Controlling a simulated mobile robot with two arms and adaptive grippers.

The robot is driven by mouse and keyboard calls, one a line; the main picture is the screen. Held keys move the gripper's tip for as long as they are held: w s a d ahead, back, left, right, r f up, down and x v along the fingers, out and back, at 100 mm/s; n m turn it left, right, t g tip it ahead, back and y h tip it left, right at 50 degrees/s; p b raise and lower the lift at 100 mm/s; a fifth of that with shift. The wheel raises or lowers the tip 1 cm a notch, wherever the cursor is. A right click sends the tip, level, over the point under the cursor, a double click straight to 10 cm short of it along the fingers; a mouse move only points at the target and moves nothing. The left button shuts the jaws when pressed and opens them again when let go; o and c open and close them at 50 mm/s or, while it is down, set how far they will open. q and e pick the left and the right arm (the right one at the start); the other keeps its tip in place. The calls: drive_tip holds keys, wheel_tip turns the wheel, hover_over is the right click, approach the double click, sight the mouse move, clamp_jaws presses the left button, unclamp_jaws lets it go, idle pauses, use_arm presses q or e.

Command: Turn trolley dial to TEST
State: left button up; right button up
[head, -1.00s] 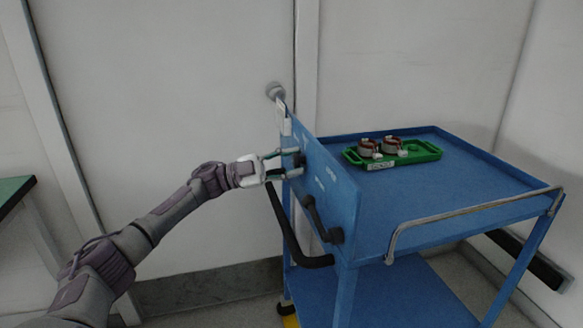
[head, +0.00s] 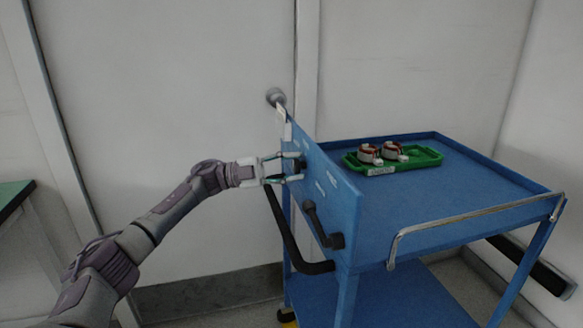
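The blue trolley (head: 455,195) stands to the right, with an upright blue panel (head: 338,205) on its left side. A small dark dial (head: 299,165) sticks out from the panel near its far end, partly hidden by my gripper. My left gripper (head: 291,167) is at the panel with its two fingers apart, one above and one below the dial. I cannot tell whether the fingers touch the dial. The dial's pointer and the panel's small white labels are too small to read. My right gripper is not in view.
A black lever (head: 322,224) and a black curved push handle (head: 293,240) are on the panel side, below and near my gripper. A green tray (head: 425,158) with two copper-wound stators (head: 369,153) rests on the trolley top. A wall and door stand behind.

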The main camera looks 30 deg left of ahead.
use_arm(q)
drive_tip(key=o, duration=0.4)
drive_tip(key=shift+o, duration=0.2)
drive_tip(key=v, duration=1.2)
drive_tip(key=shift+a, duration=0.1)
